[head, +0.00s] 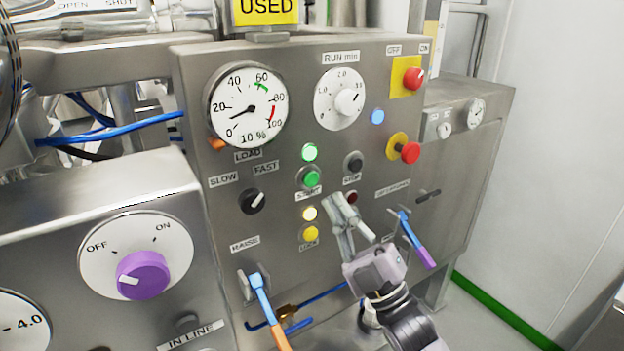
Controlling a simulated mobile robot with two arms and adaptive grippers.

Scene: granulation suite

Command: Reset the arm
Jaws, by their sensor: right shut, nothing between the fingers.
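My right gripper (344,202) comes in from the lower right, in front of the lower middle of a grey metal control panel (300,70). Its fingers are shut with nothing between them. The fingertips point up and left, just below a dark red button or lamp (351,196); I cannot tell whether they touch the panel. The gripper hides part of the panel's lower area. My left gripper is not in view.
A blue lever with a purple grip (416,240) sticks out right of the gripper. A blue lever with an orange end (262,296) is to the left. Red knobs (413,77) (410,152) protrude at upper right. A purple dial (143,276) is at left. Open floor lies right.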

